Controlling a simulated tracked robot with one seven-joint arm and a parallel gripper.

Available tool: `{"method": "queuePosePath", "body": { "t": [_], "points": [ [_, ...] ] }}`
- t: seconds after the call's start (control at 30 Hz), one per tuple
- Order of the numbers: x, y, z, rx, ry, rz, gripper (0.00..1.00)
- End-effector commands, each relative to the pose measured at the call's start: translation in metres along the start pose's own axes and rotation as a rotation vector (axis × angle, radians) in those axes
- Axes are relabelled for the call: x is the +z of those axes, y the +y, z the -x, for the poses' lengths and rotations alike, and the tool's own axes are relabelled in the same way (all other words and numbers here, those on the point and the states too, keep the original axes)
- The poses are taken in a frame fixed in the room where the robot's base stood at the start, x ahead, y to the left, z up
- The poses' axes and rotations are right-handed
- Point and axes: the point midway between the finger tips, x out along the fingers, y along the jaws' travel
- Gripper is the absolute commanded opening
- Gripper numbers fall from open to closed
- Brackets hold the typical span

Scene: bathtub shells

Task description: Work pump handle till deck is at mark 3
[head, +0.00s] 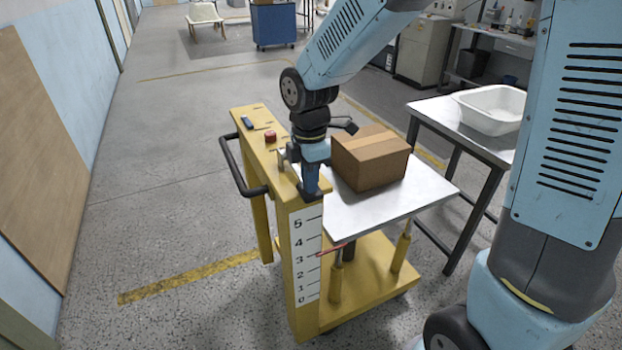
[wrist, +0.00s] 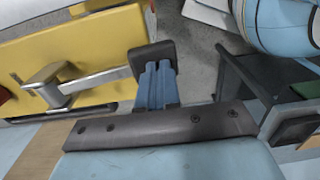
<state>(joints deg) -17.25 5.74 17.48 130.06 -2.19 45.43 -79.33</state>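The yellow lift cart (head: 306,325) has a white deck (head: 350,213) and a front post with a scale (head: 307,258) from 0 to 5. A red pointer (head: 331,249) at the deck's side lies about level with mark 3. The pump handle, a silver lever (wrist: 98,81) on a pivot block (wrist: 45,84), runs toward my gripper (wrist: 156,75) in the wrist view. My gripper (head: 312,186), pointing down above the post in the head view, has its blue fingers close together at the lever's dark end and seems shut on it. The exact contact is hidden.
A cardboard box (head: 371,158) sits on the deck. A red button (head: 270,136), a blue item (head: 247,122) and a black push bar (head: 236,173) are on the cart. A table with a white tub (head: 493,110) stands at right. The floor at left is clear.

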Motion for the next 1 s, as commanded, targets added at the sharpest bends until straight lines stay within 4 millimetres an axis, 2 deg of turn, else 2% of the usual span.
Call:
{"method": "queuePosePath", "body": {
  "t": [0.03,0.17,0.7,0.9,1.0],
  "points": [
    [-0.002,-0.007,-0.005,-0.021,0.001,0.005,0.0],
    [-0.002,-0.008,0.009,-0.014,0.001,0.005,0.0],
    [-0.001,-0.023,0.112,0.007,0.0,0.005,0.0],
    [-0.001,-0.027,0.132,0.005,0.0,0.004,0.0],
    [-0.001,-0.028,0.136,0.005,0.001,0.004,0.0]
  ]
}}
